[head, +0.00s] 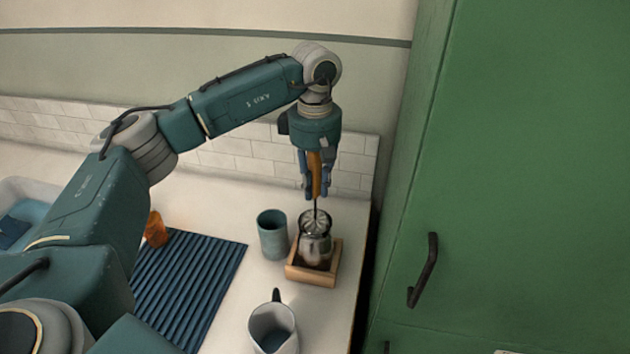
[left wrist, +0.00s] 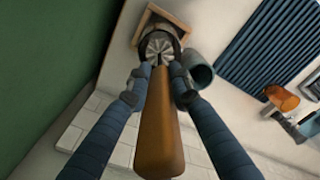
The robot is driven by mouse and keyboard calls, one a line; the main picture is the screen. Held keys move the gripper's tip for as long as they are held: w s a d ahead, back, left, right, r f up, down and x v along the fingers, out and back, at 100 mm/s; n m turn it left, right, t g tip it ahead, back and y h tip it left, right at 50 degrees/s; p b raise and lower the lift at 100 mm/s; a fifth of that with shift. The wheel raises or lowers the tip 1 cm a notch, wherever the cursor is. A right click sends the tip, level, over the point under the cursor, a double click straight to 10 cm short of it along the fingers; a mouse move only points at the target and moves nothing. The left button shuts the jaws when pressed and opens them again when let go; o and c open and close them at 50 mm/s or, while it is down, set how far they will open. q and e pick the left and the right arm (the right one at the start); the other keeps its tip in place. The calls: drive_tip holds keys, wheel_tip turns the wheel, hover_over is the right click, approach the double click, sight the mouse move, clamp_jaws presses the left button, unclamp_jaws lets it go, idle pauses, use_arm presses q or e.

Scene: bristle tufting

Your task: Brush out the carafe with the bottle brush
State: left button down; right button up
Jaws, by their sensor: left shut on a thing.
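The carafe (head: 316,247) is a shiny, silvery vessel. It stands upright in a square wooden tray (head: 313,277) and also shows in the left wrist view (left wrist: 159,43). The bottle brush has an orange-brown handle (head: 316,172) and a thin dark shaft. My left gripper (head: 315,188) is shut on the handle, which also fills the middle of the left wrist view (left wrist: 160,125). The brush points down above the carafe, its shaft reaching the mouth. How deep the brush head sits is hard to tell. My right gripper is out of view.
A blue-grey cup (head: 272,236) stands close left of the carafe. A grey pitcher (head: 272,328) stands in front. A blue ribbed mat (head: 192,285) lies left, with an orange object (head: 155,230) near its back. A green cabinet (head: 510,170) rises at the right.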

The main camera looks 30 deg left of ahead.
sight(315, 199)
use_arm(q)
drive_tip(key=shift+f+b, duration=1.25)
drive_tip(key=shift+f, duration=0.9)
drive_tip(key=shift+w+a, duration=0.2)
drive_tip(key=shift+w, duration=0.6)
drive_tip(key=shift+r, duration=0.15)
drive_tip(key=shift+r+p, duration=1.7)
drive_tip(key=shift+r, duration=0.7)
drive_tip(key=shift+f+b, duration=1.65)
drive_tip(key=shift+f, duration=0.9)
drive_tip(key=shift+s, duration=0.15)
drive_tip(key=shift+s, duration=0.4)
